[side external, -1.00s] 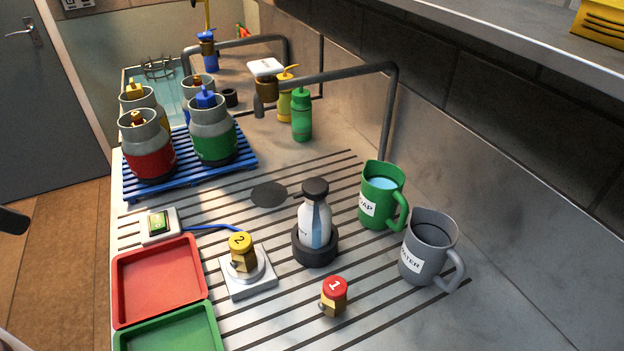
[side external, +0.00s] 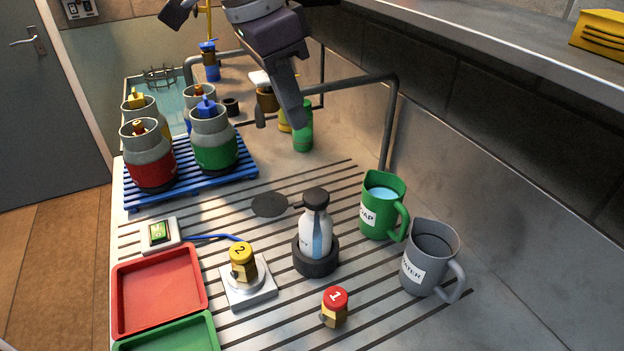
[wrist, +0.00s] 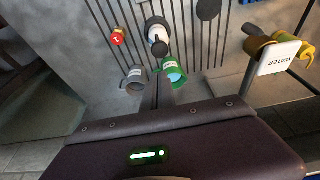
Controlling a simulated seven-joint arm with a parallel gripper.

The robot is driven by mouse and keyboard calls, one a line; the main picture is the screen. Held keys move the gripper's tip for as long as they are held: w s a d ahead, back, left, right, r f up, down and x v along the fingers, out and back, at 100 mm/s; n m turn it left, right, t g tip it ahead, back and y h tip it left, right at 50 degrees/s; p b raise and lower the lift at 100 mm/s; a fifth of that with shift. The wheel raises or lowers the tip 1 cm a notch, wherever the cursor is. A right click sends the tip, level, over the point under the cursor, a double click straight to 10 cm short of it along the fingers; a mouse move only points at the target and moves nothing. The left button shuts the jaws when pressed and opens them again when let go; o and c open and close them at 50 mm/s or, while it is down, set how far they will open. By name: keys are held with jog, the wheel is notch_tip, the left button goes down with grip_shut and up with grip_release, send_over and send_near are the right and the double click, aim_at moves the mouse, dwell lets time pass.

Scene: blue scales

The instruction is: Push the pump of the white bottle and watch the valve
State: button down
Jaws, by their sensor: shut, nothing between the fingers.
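The white bottle (side external: 314,236) stands upright in a black ring (side external: 316,263) on the slotted board; its black pump head (side external: 316,196) has a spout pointing left. It also shows in the wrist view (wrist: 154,29). A brass valve with a yellow top marked 2 (side external: 242,263) sits on a small white scale (side external: 249,292). A brass valve with a red top marked 1 (side external: 335,307) stands in front of the bottle. My gripper (side external: 294,121) is shut and empty, high up behind the bottle and apart from it. Its closed fingers show in the wrist view (wrist: 157,95).
A green mug (side external: 381,214) and a grey mug (side external: 427,262) stand right of the bottle. Red (side external: 157,291) and green (side external: 170,335) trays lie front left. Several gas cylinders stand on a blue rack (side external: 190,186). A bent pipe (side external: 392,130) rises behind the mugs. A shelf overhangs at upper right.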

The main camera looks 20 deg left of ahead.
aim_at(311, 198)
jog(key=x, duration=1.3)
jog(key=shift+s+a+f, duration=0.15)
jog(key=shift+s+a, duration=0.1)
jog(key=shift+a, duration=0.05)
jog(key=shift+f, duration=0.4)
jog(key=shift+s+a+f, duration=0.1)
jog(key=shift+f, duration=0.6)
jog(key=shift+s+a+f, duration=0.1)
jog(key=shift+f, duration=0.6)
notch_tip(311, 198, up, 7)
jog(key=shift+w+d+f, duration=0.1)
jog(key=shift+w+f, duration=0.05)
jog(key=shift+f, duration=0.05)
jog(key=v, duration=0.9)
jog(key=shift+f, duration=0.1)
dwell(3.1)
